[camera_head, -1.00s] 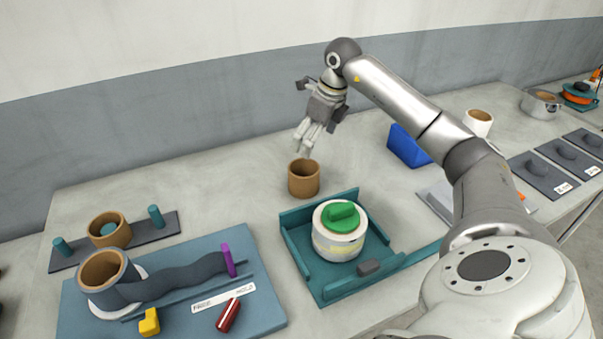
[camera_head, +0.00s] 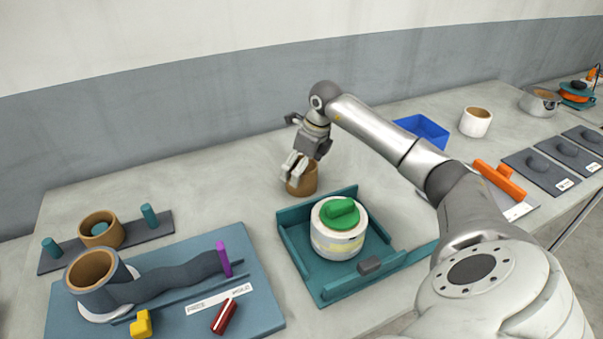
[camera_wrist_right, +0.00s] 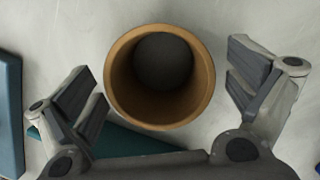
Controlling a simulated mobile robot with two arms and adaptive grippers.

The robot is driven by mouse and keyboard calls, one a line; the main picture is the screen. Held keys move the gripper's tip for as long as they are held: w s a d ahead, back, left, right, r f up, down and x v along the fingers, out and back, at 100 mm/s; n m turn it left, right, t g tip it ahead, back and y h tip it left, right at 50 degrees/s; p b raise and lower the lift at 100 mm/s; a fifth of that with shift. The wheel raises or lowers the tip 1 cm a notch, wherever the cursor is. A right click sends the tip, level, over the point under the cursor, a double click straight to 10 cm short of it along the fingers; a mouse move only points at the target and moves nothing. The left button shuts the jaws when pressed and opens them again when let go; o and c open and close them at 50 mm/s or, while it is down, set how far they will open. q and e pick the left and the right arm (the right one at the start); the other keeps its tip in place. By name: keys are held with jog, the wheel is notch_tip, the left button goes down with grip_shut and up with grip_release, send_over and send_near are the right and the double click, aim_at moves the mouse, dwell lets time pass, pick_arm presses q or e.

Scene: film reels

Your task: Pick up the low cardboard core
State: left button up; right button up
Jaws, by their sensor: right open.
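A short brown cardboard core (camera_head: 304,184) stands upright on the grey table behind the teal tray. My right gripper (camera_head: 295,167) is over it with its fingers pointing down, hiding part of its rim in the head view. In the right wrist view, the open core (camera_wrist_right: 160,112) lies between the two spread fingers of my right gripper (camera_wrist_right: 168,98), with a visible gap on each side. The gripper is open and holds nothing. My left gripper is not in view.
The teal tray (camera_head: 292,245) holds a white roll (camera_head: 338,243) with a green knob (camera_head: 340,211). Another brown core (camera_head: 117,233) stands on a dark rack with pegs (camera_head: 150,216) at left. A blue bin (camera_head: 425,128) and a white core (camera_head: 476,122) are right.

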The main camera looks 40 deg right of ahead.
jog(key=x, duration=0.3)
jog(key=shift+w+a+f, duration=0.1)
jog(key=shift+w+f, duration=0.05)
jog(key=shift+c, duration=0.3)
jog(key=c, duration=1)
